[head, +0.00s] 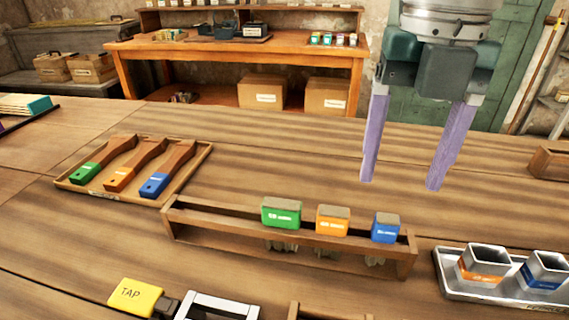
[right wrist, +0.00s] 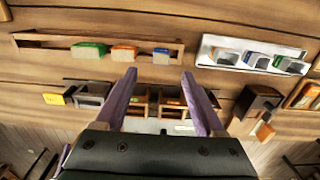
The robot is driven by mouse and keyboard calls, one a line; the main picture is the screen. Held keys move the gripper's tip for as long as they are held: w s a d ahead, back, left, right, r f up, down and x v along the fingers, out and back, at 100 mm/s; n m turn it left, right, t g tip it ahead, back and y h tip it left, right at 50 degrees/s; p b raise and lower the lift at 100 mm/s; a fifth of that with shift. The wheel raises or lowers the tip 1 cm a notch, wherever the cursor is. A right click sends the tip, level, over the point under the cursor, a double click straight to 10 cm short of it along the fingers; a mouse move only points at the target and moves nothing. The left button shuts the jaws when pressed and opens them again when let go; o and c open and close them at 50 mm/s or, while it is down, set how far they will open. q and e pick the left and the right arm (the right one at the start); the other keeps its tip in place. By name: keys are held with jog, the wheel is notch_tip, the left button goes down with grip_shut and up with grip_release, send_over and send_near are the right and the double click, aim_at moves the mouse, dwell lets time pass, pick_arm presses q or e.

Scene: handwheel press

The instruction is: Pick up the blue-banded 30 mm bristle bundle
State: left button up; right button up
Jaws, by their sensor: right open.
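The blue-banded bristle bundle (head: 385,228) sits at the right end of a wooden rack (head: 290,252), beside an orange-banded bundle (head: 332,221) and a wider green-banded bundle (head: 281,213). The bristles hang below the bands. In the right wrist view the blue bundle (right wrist: 161,55) shows beyond the fingers, at the right part of the rack. My right gripper (head: 400,183) is open and empty, with purple fingers pointing down. It hangs above the table, up and slightly right of the blue bundle in the head view, touching nothing. My left gripper is not in view.
A tray (head: 450,287) with metal ferrules stands right of the rack. Another tray (head: 78,183) with green, orange and blue brush handles lies to the left. A yellow TAP block (head: 136,296) is at the front. The table behind the rack is clear.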

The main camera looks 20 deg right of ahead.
aim_at(389, 219)
jog(key=f, duration=0.2)
jog(key=shift+s+d+f, duration=0.1)
jog(key=shift+s+f, duration=0.25)
jog(key=f, duration=0.6)
jog(key=shift+w+b, duration=0.35)
jog(key=shift+b, duration=0.05)
jog(key=shift+r, duration=0.1)
jog(key=shift+c, duration=0.2)
grip_shut()
